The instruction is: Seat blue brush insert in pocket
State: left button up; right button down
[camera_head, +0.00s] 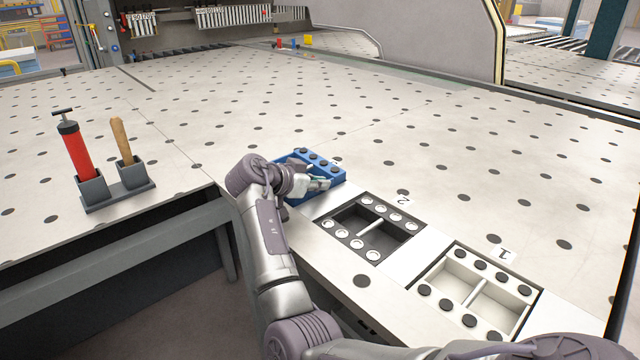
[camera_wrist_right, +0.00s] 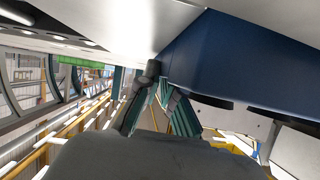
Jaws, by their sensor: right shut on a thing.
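The blue brush insert (camera_head: 337,173) is a blue block with dark round spots on top. It is at the left end of the row along the table's front edge. My right gripper (camera_head: 318,184) is shut on its near side and hides part of it. In the right wrist view, the blue insert (camera_wrist_right: 235,60) fills the upper right, close to the gripper fingers (camera_wrist_right: 158,95). I cannot tell whether the insert is raised or resting down, and no pocket shows clearly under it. My left gripper is not in view.
Right of the blue insert are a black unit (camera_head: 350,213) marked 2 and a white unit (camera_head: 455,268) marked 1, each with two compartments. A grey holder (camera_head: 118,195) with a red pump and a wooden-handled tool stands left.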

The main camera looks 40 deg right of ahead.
aim_at(316, 196)
jog(key=f, duration=0.3)
jog(key=shift+s+a+f+g, duration=0.25)
jog(key=shift+s+f+g, duration=0.05)
jog(key=shift+f, duration=0.05)
jog(key=c, duration=1.2)
grip_release()
jog(key=shift+c, duration=0.2)
jog(key=shift+f, duration=0.1)
jog(key=shift+a+r, duration=0.4)
jog(key=shift+r, duration=0.05)
jog(key=a+r, duration=0.5)
jog(key=shift+a+r, duration=0.25)
jog(key=shift+s+r, duration=0.15)
jog(key=shift+r, duration=0.25)
jog(key=shift+d, duration=0.1)
